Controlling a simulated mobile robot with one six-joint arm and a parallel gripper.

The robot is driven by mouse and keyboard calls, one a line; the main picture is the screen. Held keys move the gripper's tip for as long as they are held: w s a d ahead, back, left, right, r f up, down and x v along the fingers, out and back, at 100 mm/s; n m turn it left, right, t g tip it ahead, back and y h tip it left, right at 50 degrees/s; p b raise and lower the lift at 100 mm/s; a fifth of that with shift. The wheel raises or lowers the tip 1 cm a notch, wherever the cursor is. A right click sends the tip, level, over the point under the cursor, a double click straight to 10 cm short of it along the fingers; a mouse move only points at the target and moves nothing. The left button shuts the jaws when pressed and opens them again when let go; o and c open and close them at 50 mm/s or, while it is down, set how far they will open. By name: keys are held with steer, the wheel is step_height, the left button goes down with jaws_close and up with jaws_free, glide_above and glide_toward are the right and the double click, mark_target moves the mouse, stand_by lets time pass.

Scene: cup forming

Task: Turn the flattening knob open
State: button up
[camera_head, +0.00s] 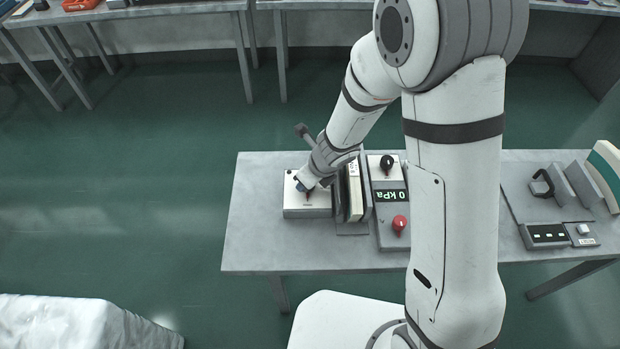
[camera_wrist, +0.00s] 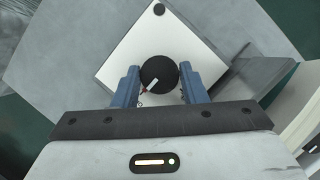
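The flattening knob is a round black knob (camera_wrist: 159,73) with a white pointer mark, on the pale top of a box (camera_wrist: 120,68). In the head view this box (camera_head: 318,209) stands at the left part of the table. My gripper (camera_wrist: 159,80) is at the knob, with one blue finger on its left and one on its right. The fingers are about a knob's width apart. Whether they touch the knob I cannot tell. In the head view my gripper (camera_head: 305,187) is over the box and hides most of the knob.
Right of the box stand upright plates (camera_head: 354,190), then a panel (camera_head: 391,242) with a black knob, a "0 kPa" display and a red knob (camera_head: 399,223). More devices (camera_head: 546,236) sit at the right. The table's left end (camera_head: 250,240) is clear.

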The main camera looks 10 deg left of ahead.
steer(key=o, duration=0.4)
steer(key=shift+r, duration=0.1)
steer(key=p+v, duration=0.4)
steer(key=v, duration=0.3)
steer(key=shift+d+r, duration=0.1)
steer(key=shift+r, duration=0.2)
